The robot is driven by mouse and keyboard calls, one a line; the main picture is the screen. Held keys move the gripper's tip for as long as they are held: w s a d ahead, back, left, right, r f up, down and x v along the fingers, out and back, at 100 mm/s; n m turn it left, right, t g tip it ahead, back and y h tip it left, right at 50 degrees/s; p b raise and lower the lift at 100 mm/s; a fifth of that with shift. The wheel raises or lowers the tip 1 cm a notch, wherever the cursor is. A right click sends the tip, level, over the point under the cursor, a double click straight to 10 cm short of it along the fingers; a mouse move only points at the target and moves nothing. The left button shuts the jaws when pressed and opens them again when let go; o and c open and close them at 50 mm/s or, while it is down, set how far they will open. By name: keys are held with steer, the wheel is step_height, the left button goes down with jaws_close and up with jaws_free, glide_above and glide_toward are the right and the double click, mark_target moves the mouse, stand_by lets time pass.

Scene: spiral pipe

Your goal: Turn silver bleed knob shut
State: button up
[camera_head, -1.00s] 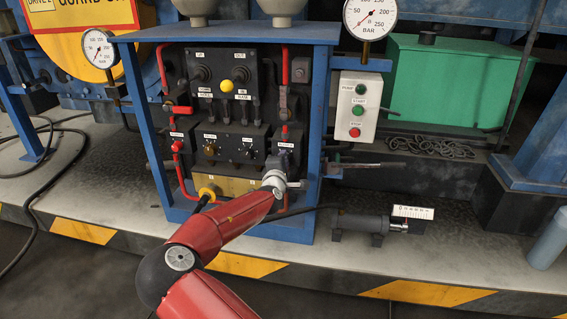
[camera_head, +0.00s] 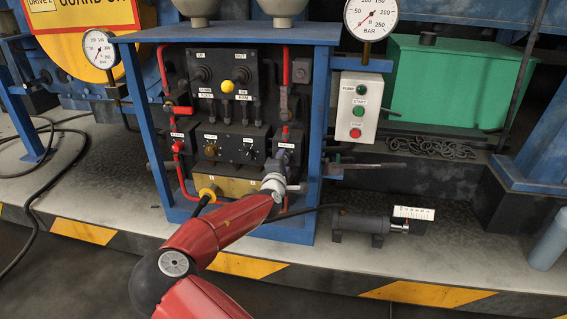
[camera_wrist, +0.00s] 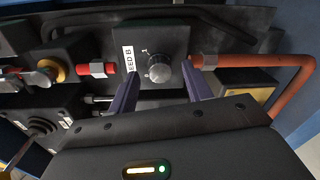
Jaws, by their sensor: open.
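The silver bleed knob (camera_wrist: 159,69) is a round ridged knob on a dark square plate in the wrist view, with a white label (camera_wrist: 129,60) reading "EED B" beside it. My gripper (camera_wrist: 159,66) is open, with one purple finger on the left and one on the right of the knob. Gaps show between the knob and both fingers. I cannot tell whether the tips reach as deep as the knob. In the head view, my gripper (camera_head: 286,157) is at the lower right of the control panel (camera_head: 232,143), and the knob is hidden or too small to make out.
A red pipe (camera_wrist: 265,61) runs right from beside the knob. A red fitting (camera_wrist: 97,69) and a yellow-ringed connector (camera_wrist: 52,71) lie to the left. The blue frame's post (camera_head: 318,130) stands close right of my gripper, with a button box (camera_head: 357,106) beyond it.

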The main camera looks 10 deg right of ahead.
steer(key=v, duration=0.6)
steer(key=shift+s+a, duration=0.15)
steer(key=shift+s, duration=0.1)
steer(key=s+d+f+m+g+y+p, duration=0.1)
steer(key=s+d+f+m+g+y, duration=0.1)
steer(key=s+d+f+m+g, duration=0.75)
steer(key=s+a+r+m+y, duration=0.1)
steer(key=s+a+r+m, duration=0.1)
steer(key=s+r, duration=0.4)
steer(key=s+a+r+m+y+p, duration=0.1)
steer(key=s+r, duration=0.6)
steer(key=s, duration=0.8)
steer(key=s+a+r+m+g+y+p, duration=0.1)
steer(key=s+a+r+m+y, duration=0.1)
steer(key=s+r, duration=0.5)
steer(key=s+a+m, duration=0.1)
steer(key=s, duration=0.3)
steer(key=shift+s+a+y, duration=0.25)
steer(key=shift+y, duration=0.05)
